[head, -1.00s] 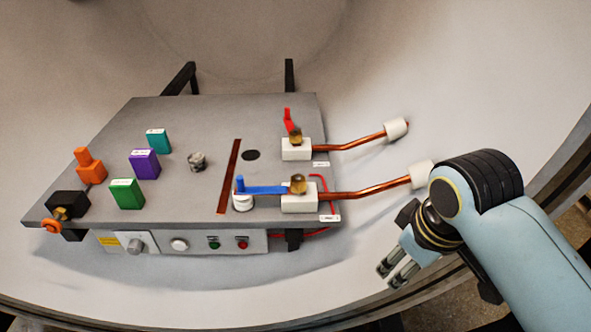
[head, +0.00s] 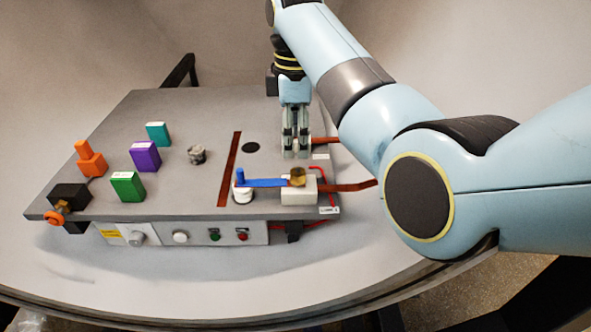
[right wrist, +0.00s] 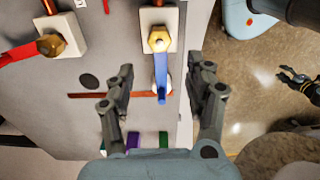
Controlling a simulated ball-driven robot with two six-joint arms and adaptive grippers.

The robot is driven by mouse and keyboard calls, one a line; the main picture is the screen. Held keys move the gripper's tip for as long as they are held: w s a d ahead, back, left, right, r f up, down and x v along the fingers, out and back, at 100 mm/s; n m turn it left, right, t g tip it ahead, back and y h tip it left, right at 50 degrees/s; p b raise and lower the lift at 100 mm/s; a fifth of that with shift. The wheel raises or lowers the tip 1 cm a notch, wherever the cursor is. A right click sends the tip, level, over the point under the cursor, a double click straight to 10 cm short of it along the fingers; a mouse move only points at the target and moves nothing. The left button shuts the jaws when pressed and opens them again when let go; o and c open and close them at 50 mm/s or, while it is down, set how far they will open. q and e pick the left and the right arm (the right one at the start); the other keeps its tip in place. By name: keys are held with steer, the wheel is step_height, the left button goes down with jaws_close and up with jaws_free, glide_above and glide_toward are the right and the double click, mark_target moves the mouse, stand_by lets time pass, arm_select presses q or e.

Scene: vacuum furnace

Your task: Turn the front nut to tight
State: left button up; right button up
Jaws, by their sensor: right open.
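The front nut (head: 297,176) is brass and sits on the front white block (head: 299,197). A blue lever (head: 265,183) runs left from it, its end at a white round post (head: 243,197). The right wrist view shows the nut (right wrist: 159,38) near the top centre, with the lever pointing down. My right gripper (head: 296,147) is open and empty, pointing down behind the front nut and hiding the rear block in the head view. In the right wrist view its fingers (right wrist: 161,78) appear either side of the lever, apart from it. A small dark gripper, apparently my left (right wrist: 300,82), shows at right.
The rear nut (right wrist: 50,46) with its red lever (right wrist: 18,53) is close by. Copper pipe (head: 350,186) leaves the front block rightward. Green (head: 127,187), purple (head: 145,157) and teal (head: 158,134) blocks stand left. The grey top between is mostly free.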

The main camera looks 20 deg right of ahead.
mark_target(295, 171)
step_height(295, 171, down, 9)
steer(key=shift+r, duration=0.1)
stand_by(0.3)
jaws_close()
